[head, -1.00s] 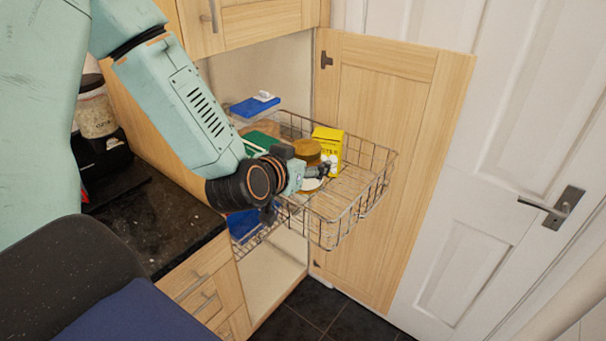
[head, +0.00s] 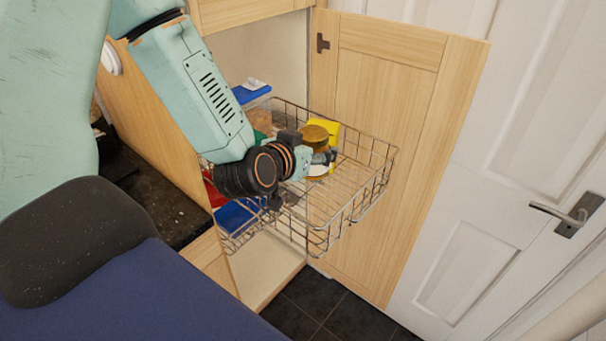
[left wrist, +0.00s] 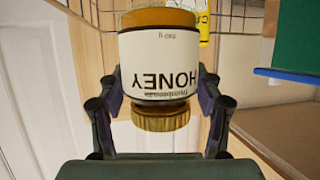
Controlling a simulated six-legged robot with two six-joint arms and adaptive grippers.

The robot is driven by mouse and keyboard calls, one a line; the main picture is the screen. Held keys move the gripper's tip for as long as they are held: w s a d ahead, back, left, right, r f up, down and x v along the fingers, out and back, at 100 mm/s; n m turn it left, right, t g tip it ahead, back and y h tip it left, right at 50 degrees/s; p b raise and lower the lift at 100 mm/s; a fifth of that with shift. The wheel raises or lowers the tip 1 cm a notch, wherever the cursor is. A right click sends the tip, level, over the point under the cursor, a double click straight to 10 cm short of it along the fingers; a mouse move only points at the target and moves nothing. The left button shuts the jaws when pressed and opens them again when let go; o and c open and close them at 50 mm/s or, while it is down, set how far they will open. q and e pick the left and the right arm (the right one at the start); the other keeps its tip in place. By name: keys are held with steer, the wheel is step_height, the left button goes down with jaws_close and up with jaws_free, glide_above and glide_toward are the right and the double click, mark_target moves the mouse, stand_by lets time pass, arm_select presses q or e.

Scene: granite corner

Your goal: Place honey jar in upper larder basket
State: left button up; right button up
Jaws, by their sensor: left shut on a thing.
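My left gripper (head: 324,158) is shut on the honey jar (head: 315,134), which has a golden-brown ribbed lid and a white label. In the left wrist view the jar (left wrist: 158,65) stands between the two fingers of the gripper (left wrist: 160,105), with its HONEY label upside down in the picture. In the head view the jar is within the outline of the upper wire basket (head: 350,215), near its back. I cannot tell whether its base touches the basket floor. The gripper and wrist hide part of the jar. My right gripper is not in view.
A yellow box (head: 333,130) stands close behind the jar. A green item (head: 261,122) and a blue-topped item (head: 250,93) are at the left. The open cabinet door (head: 390,150) stands beside the basket. The basket's front right part is empty.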

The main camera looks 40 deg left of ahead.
mark_target(304, 180)
arm_select(q)
steer(key=f, duration=0.3)
steer(key=shift+s+d, duration=0.25)
steer(key=shift+s, duration=0.1)
steer(key=shift+s+f+b, duration=0.1)
steer(key=shift+f+b, duration=0.2)
steer(key=shift+a+f, duration=0.15)
steer(key=shift+f, duration=0.05)
steer(key=f, duration=0.3)
steer(key=shift+w+a+f+b, duration=0.15)
steer(key=shift+w+f+b, duration=0.05)
steer(key=shift+f+b, duration=0.1)
steer(key=shift+d+f, duration=0.2)
steer(key=shift+f, duration=0.15)
steer(key=shift+r, duration=0.1)
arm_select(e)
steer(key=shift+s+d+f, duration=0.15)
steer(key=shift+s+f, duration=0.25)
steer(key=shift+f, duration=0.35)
arm_select(q)
steer(key=shift+s, duration=0.1)
steer(key=shift+a, duration=0.1)
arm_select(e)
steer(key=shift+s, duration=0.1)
